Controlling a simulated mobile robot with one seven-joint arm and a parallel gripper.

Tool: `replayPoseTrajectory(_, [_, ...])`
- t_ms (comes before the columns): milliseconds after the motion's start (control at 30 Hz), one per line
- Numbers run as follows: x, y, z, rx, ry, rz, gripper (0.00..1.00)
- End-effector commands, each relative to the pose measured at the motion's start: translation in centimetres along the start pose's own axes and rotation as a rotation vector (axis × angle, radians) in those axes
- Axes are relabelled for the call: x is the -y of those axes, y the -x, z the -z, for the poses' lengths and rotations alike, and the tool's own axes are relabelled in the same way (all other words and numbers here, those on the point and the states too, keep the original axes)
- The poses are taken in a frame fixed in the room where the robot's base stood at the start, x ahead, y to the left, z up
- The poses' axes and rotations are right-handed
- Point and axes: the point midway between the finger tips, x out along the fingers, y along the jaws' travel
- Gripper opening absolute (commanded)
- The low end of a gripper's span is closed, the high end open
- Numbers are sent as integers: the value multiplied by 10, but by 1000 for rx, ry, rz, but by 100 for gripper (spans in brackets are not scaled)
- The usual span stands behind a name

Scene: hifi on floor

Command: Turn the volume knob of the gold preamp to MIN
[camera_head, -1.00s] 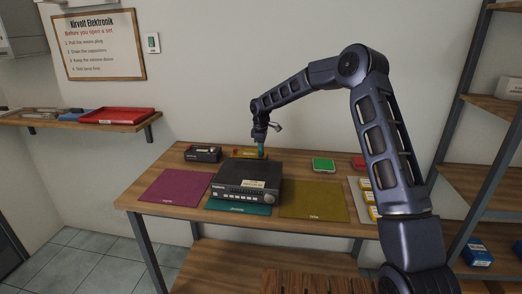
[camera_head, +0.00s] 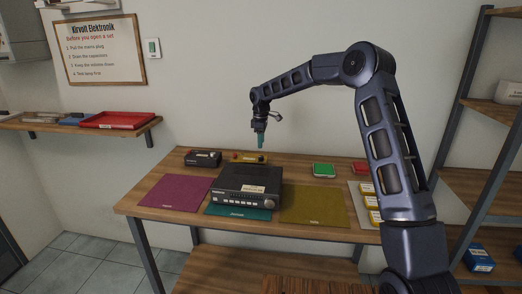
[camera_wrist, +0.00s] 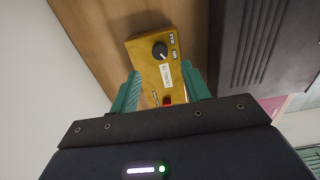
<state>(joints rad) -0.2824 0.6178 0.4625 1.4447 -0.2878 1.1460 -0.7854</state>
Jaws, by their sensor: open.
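The gold preamp (camera_wrist: 143,72) is a small yellow-gold box at the back of the table, and it also shows in the head view (camera_head: 248,157). In the wrist view its black volume knob (camera_wrist: 159,50) sits near one end, beside the printed words MAX and MIN. A pale pointer mark on the knob seems to face the lower right, on the MIN side; its exact angle is too small to tell. The box also has a white label and a red part. My gripper (camera_wrist: 163,88), with green fingers, is open and empty above the preamp; in the head view (camera_head: 260,141) it points down.
A large black hi-fi unit (camera_head: 245,183) stands in front of the preamp, on a teal mat. A small dark device (camera_head: 203,158) is to the left. Magenta (camera_head: 172,192) and olive (camera_head: 315,204) mats flank the unit. A green box (camera_head: 324,170) is to the right.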

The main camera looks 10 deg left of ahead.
Motion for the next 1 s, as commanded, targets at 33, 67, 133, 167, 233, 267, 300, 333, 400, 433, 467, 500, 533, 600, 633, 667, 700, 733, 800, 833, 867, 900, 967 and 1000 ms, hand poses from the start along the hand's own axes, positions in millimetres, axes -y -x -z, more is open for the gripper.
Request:
replayPoseTrajectory(33, [0, 9, 0, -1, 0, -3, 47])
replayPoseTrajectory(67, [0, 13, 0, -1, 1, -2, 47])
replayPoseTrajectory(133, [0, 22, 0, -1, 1, -1, 47])
replayPoseTrajectory(167, [0, 25, 0, -1, 1, -1, 47])
replayPoseTrajectory(233, [0, 30, 0, -1, 1, -1, 47])
replayPoseTrajectory(267, [0, 32, 0, -1, 1, 0, 47])
replayPoseTrajectory(300, [0, 34, 0, 0, 1, 0, 47])
replayPoseTrajectory(333, [0, 35, 0, 0, 1, 0, 47])
replayPoseTrajectory(400, [0, 36, 0, 0, 1, 1, 47])
replayPoseTrajectory(433, [0, 36, 0, 0, 1, 1, 47])
replayPoseTrajectory(467, [0, 36, 0, 0, 1, 1, 47])
replayPoseTrajectory(500, [0, 36, 0, 0, 1, 1, 47])
replayPoseTrajectory(533, [0, 36, 0, 0, 1, 1, 47])
replayPoseTrajectory(600, [0, 36, 0, 0, 1, 1, 47])
replayPoseTrajectory(633, [0, 36, 0, 0, 1, 0, 47])
replayPoseTrajectory(667, [0, 36, 0, 0, 0, 0, 47])
replayPoseTrajectory(700, [1, 37, -1, 0, -1, -1, 47])
replayPoseTrajectory(733, [1, 39, -2, 1, -4, -2, 47])
replayPoseTrajectory(800, [3, 44, -8, 2, -18, -9, 47])
replayPoseTrajectory(833, [5, 48, -12, 4, -28, -13, 47])
replayPoseTrajectory(867, [7, 51, -17, 6, -39, -18, 47])
replayPoseTrajectory(900, [10, 58, -24, 8, -57, -26, 47])
replayPoseTrajectory(967, [16, 69, -38, 12, -90, -40, 47])
replayPoseTrajectory(1000, [21, 76, -48, 15, -114, -49, 47])
